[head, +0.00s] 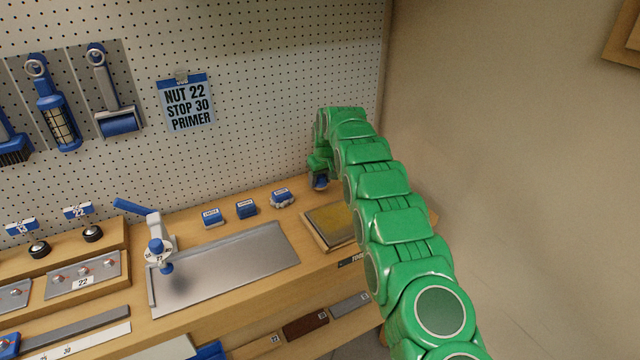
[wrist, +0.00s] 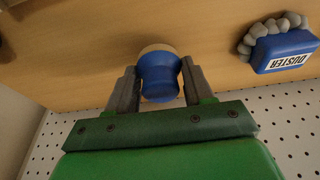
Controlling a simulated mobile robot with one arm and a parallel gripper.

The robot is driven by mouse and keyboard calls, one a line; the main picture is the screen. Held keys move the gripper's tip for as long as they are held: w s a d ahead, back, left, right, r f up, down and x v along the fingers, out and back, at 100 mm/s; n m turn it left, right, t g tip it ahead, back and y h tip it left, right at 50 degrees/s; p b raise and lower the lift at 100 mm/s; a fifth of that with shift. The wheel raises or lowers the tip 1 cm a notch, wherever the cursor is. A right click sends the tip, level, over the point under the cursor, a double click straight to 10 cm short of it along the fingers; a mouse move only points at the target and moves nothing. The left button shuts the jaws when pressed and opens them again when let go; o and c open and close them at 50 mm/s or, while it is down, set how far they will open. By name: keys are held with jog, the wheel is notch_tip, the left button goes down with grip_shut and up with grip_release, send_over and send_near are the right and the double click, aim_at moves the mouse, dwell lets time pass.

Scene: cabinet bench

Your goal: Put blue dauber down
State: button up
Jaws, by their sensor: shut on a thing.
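The blue dauber (wrist: 158,82) is a rounded blue knob with a pale cream pad at its far end. My gripper (wrist: 158,70) is shut on its blue body, one grey finger on each side. The pad faces the wooden bench top (wrist: 90,75); I cannot tell whether it touches the wood. In the head view my gripper (head: 319,174) hangs over the back right of the bench, with the dauber (head: 320,182) small and dark blue below it. A blue block labelled DUSTER (wrist: 285,48), with grey bumpy edging, lies beside it, apart from the fingers.
In the head view the duster (head: 281,198) and two blue blocks (head: 246,209) stand in a row left of my gripper. A framed yellowish pad (head: 312,232) lies in front, partly behind my arm. A metal plate (head: 225,275) lies left. The pegboard (head: 270,90) rises close behind.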

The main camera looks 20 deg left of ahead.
jog(key=shift+f, duration=0.85)
jog(key=shift+f, duration=0.1)
jog(key=o, duration=0.9)
jog(key=shift+o, duration=0.2)
jog(key=v, duration=1.2)
